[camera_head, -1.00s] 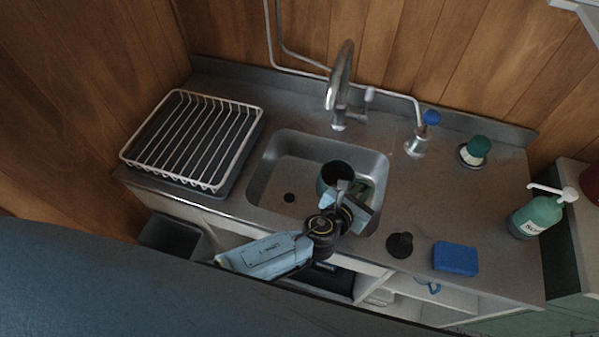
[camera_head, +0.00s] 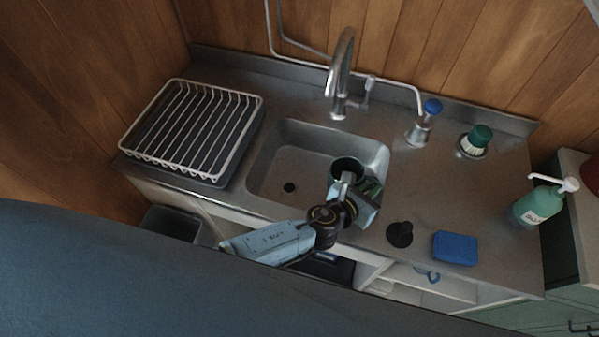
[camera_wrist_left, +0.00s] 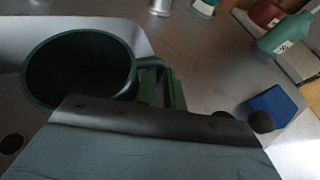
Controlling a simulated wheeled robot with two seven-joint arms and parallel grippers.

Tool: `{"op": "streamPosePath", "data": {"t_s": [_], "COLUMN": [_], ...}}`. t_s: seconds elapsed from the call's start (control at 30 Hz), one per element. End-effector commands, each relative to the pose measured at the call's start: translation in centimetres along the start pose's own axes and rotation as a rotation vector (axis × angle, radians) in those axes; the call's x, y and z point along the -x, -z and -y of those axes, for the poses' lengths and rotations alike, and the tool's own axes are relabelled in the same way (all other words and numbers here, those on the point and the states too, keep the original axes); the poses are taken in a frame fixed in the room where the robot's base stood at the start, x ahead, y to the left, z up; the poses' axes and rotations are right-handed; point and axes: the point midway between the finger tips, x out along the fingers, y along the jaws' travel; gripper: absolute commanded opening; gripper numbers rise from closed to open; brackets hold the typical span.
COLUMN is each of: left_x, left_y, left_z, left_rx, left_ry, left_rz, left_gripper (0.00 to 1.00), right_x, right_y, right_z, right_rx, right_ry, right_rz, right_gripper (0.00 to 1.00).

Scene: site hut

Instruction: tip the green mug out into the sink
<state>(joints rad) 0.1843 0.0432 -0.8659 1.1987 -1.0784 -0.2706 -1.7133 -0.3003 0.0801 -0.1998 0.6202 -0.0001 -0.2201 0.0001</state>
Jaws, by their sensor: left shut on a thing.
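The green mug (camera_head: 348,170) is over the right part of the steel sink (camera_head: 268,165), its dark opening facing up in the head view. My left gripper (camera_head: 350,186) is shut on the mug at its handle side. In the left wrist view the mug (camera_wrist_left: 82,72) looks close to upright, and its inside is dark, so I cannot tell what is in it. The gripper's fingers are partly hidden by the wrist. The drain hole (camera_head: 289,188) lies left of the mug on the sink floor. My right gripper is not in view.
The tap (camera_head: 341,75) rises behind the sink. A dish rack (camera_head: 190,130) stands at left. A black plug (camera_head: 400,234), a blue sponge (camera_head: 455,248), a brush (camera_head: 475,141) and a soap bottle (camera_head: 540,204) are at right. The sink's left half is free.

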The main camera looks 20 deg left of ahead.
Motion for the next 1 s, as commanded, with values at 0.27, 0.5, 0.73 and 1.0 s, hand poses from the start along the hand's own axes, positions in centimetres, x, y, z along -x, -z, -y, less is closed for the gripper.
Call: {"op": "streamPosePath", "data": {"t_s": [0.27,0.5,0.73,1.0], "left_x": [0.6,1.7,2.9,4.7], "left_y": [0.7,-0.3,-1.3,-3.1], "left_z": [-1.5,-2.8,-4.1,-6.0], "left_rx": [0.136,0.253,0.356,0.538], "left_ry": [0.062,0.111,0.155,0.233], "left_rz": [0.079,0.143,0.198,0.299], "left_gripper": [0.00,0.00,0.00,0.00], "right_x": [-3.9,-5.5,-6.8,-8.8], "right_y": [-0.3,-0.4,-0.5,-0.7], "right_z": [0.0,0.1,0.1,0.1], "right_rx": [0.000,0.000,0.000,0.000], "right_ry": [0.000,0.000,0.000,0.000], "right_rz": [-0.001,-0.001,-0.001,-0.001], "right_gripper": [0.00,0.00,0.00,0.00]}}
